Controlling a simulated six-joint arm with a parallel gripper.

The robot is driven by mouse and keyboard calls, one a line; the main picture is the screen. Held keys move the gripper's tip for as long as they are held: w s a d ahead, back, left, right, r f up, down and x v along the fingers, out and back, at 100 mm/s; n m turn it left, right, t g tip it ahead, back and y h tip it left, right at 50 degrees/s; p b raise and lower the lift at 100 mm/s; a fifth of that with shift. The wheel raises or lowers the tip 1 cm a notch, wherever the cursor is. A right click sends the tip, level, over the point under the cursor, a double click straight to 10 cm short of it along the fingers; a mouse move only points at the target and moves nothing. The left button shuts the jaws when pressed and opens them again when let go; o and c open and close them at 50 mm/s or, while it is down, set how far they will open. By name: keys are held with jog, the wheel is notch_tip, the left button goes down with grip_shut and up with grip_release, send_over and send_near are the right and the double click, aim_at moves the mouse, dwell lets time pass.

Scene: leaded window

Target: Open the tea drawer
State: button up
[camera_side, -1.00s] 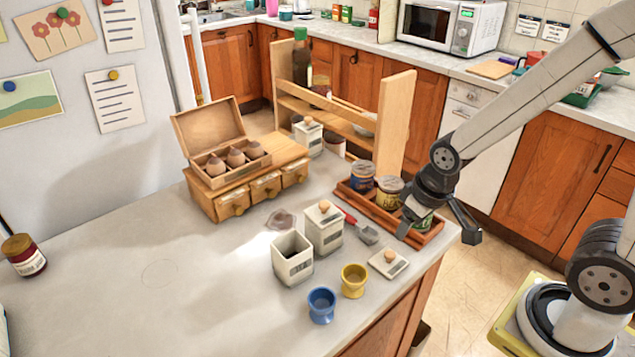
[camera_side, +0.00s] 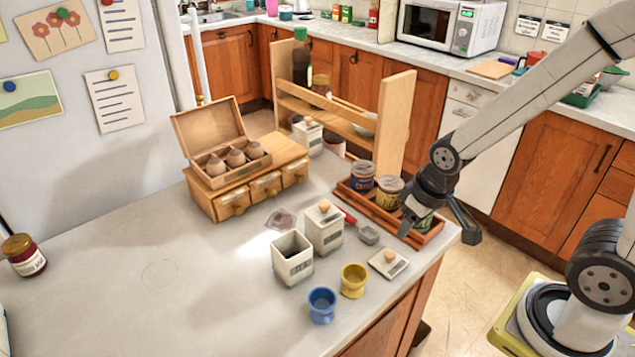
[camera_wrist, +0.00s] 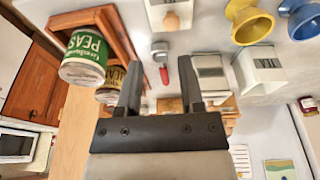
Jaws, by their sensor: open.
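The small wooden chest (camera_side: 250,180) stands at the back of the worktop, with three small drawers in its front: left (camera_side: 233,204), middle (camera_side: 266,187) and right (camera_side: 295,172). All three look shut. Each has a pale label, too small to read, so I cannot tell which is the tea drawer. My gripper (camera_side: 438,226) is open and empty, over the right end of the can tray, well to the right of the chest. It also shows in the wrist view (camera_wrist: 160,85). There the chest is mostly hidden behind the fingers and canisters.
An open box (camera_side: 210,130) of brown objects sits on the chest. The wooden tray (camera_side: 350,193) holds cans. Pale canisters (camera_side: 323,230), a scoop (camera_side: 368,235), a lid (camera_side: 388,263) and two egg cups (camera_side: 353,281) stand between. The left worktop is mostly clear.

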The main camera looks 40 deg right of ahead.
jog(key=shift+w+v, duration=0.55)
jog(key=shift+v, duration=2)
jog(key=w+a+n+t+h, duration=0.1)
jog(key=w+a+n+h, duration=0.3)
jog(key=w+n, duration=0.8)
jog(key=w+a+n+t+h, duration=0.15)
jog(key=w+a+n, duration=0.6)
jog(key=n, duration=0.85)
jog(key=w+a+n+t+h, duration=0.3)
jog(key=w+a+n+t, duration=0.3)
jog(key=a+n, duration=0.6)
send_near(236, 212)
jog(key=shift+w+d+r+n+g, duration=0.45)
jog(key=shift+w+r, duration=0.1)
jog(key=shift+w, duration=0.2)
jog(key=shift+f, duration=0.45)
jog(key=shift+w+d, duration=0.1)
jog(key=shift+x, duration=3.8)
